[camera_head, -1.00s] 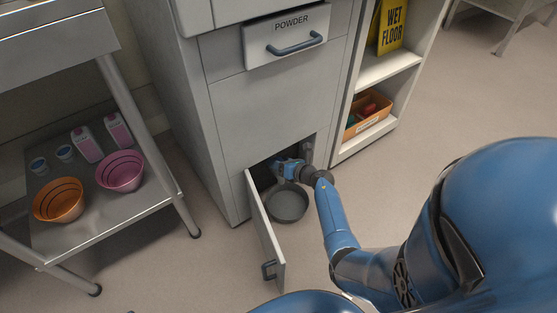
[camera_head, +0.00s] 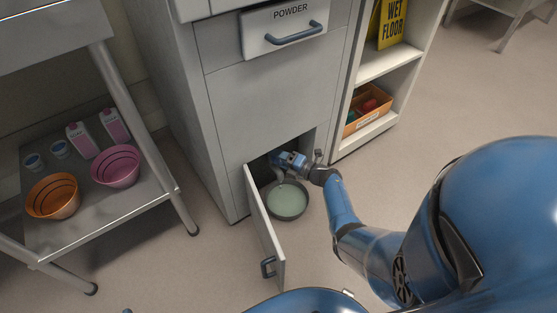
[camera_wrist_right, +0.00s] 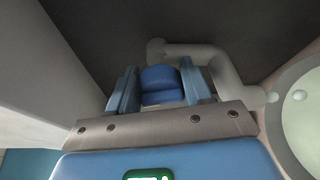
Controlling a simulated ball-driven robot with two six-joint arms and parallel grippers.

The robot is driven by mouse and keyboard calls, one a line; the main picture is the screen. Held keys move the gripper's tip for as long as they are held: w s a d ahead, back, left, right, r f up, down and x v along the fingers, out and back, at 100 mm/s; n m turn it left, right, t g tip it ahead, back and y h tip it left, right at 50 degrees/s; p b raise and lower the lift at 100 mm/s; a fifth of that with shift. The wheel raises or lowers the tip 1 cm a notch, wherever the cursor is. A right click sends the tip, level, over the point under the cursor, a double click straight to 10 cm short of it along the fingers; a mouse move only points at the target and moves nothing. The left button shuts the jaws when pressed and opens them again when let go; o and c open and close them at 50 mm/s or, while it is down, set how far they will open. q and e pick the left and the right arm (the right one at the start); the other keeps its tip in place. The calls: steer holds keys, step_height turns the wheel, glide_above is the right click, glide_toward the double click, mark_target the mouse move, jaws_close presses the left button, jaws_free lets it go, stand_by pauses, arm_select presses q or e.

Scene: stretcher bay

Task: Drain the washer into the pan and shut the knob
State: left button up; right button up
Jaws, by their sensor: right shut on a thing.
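The washer (camera_head: 265,105) is the grey cabinet, with its low hatch door (camera_head: 264,222) swung open. My right gripper (camera_head: 282,160) reaches into the hatch opening. In the right wrist view my right gripper (camera_wrist_right: 160,88) is shut on the blue knob (camera_wrist_right: 160,78), with a finger on each side. A pale bent drain pipe (camera_wrist_right: 215,62) runs beside the knob. The round pan (camera_head: 303,213) sits on the floor below the opening and holds pale green liquid (camera_head: 288,199). The pan's liquid also shows at the right edge of the right wrist view. My left gripper is out of view.
The powder drawer (camera_head: 286,27) above is shut. A steel cart (camera_head: 100,228) at the left bears an orange bowl (camera_head: 52,197), a pink bowl (camera_head: 116,168), cartons and small cups. An open shelf (camera_head: 385,70) with an orange bin (camera_head: 366,115) stands right of the washer.

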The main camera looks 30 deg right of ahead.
arm_select(q)
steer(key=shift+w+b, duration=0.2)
steer(key=shift+b, duration=0.35)
arm_select(e)
steer(key=shift+f+m+t+y, duration=0.15)
steer(key=shift+m+t+y, duration=0.2)
steer(key=shift+m, duration=0.75)
steer(key=o, duration=1)
steer(key=shift+s+d+p, duration=0.3)
steer(key=shift+s, duration=0.15)
arm_select(q)
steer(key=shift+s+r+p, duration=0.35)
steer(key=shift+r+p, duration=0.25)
steer(key=shift+p, duration=1.05)
arm_select(e)
steer(key=shift+v, duration=4.9)
